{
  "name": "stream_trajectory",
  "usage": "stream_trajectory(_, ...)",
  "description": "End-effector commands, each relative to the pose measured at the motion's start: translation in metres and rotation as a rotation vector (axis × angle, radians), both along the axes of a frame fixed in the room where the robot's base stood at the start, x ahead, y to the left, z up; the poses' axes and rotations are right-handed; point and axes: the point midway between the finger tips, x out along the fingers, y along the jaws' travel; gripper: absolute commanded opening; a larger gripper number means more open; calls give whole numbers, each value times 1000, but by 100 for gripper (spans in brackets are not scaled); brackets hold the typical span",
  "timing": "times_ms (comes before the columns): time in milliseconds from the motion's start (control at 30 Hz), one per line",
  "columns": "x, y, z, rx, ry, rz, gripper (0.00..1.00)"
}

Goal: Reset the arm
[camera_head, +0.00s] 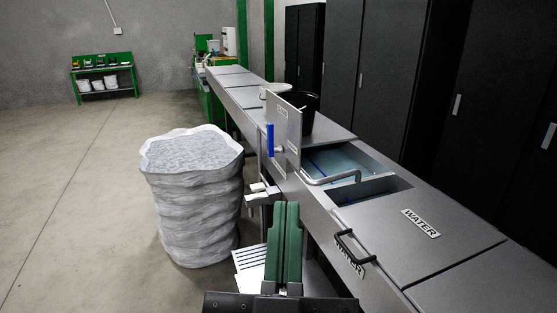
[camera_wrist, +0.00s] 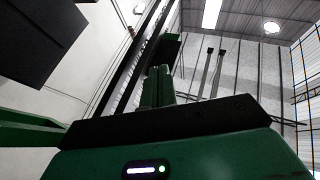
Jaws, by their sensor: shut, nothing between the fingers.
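My gripper (camera_head: 286,205) shows at the lower middle of the head view. Its two long green fingers lie side by side, shut and empty, in front of the grey counter's side. In the wrist view the gripper (camera_wrist: 157,70) shows the same shut fingers beyond a black bar and my green wrist housing. The wrist view faces upward, toward the walls and ceiling. No object touches the fingers in either view.
A grey counter (camera_head: 455,248) runs along the right, with WATER labels, handles and an open section. An upright panel (camera_head: 285,125) with a blue bar stands beside a black bucket (camera_head: 307,108). Floor farther left is clear.

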Motion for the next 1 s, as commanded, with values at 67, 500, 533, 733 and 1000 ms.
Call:
stream_trajectory(67,-47,3,59,45,-171,100,0)
stream_trajectory(500,-36,8,305,46,-133,104,0)
stream_trajectory(533,-36,8,320,47,-133,105,0)
stream_trajectory(733,-36,9,402,49,-131,111,0)
stream_trajectory(1000,-36,10,429,50,-129,113,0)
